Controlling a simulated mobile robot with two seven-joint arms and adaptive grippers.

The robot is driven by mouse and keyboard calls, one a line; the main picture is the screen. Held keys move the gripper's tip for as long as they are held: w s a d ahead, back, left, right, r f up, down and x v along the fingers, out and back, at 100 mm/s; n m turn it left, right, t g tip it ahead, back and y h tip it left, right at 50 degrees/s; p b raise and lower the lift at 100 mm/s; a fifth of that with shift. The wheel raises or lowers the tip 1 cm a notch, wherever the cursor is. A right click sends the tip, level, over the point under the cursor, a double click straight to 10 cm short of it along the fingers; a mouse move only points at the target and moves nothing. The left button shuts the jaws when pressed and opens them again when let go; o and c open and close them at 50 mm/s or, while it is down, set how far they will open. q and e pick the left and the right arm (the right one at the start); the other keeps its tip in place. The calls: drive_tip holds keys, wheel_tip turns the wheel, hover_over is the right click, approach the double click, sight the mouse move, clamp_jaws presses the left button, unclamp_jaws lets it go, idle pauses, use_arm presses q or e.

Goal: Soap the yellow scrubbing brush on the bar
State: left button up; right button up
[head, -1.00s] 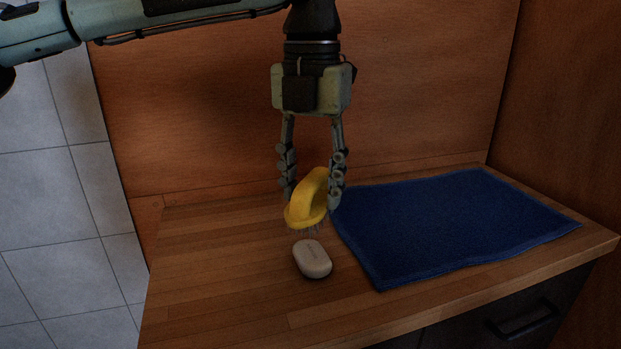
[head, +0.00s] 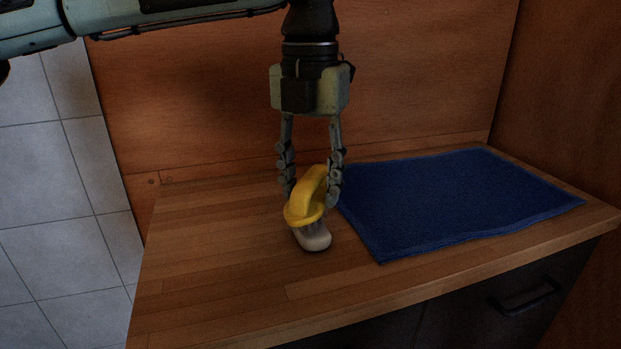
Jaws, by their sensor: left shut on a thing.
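The yellow scrubbing brush (head: 304,208) is held by its arched handle in my left gripper (head: 309,190), which is shut on it and points down. The brush's bristles face down over the pale bar of soap (head: 316,239). The bristles overlap the bar's upper part in the picture and appear to touch it. The bar lies on the wooden counter, its far part hidden by the brush. My right gripper is not in view.
A blue towel (head: 460,203) lies on the wooden counter (head: 215,270) to the right of the brush. A wooden panel stands behind. The counter's left part is clear. A dark drawer with a handle (head: 524,296) is below the front edge.

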sight(310, 176)
use_arm(q)
drive_tip(key=shift+f+b, duration=0.55)
drive_tip(key=shift+f, duration=0.1)
idle(2.0)
drive_tip(key=shift+r+p, duration=2.25)
drive_tip(key=shift+r, duration=1.4)
drive_tip(key=shift+f, duration=0.1)
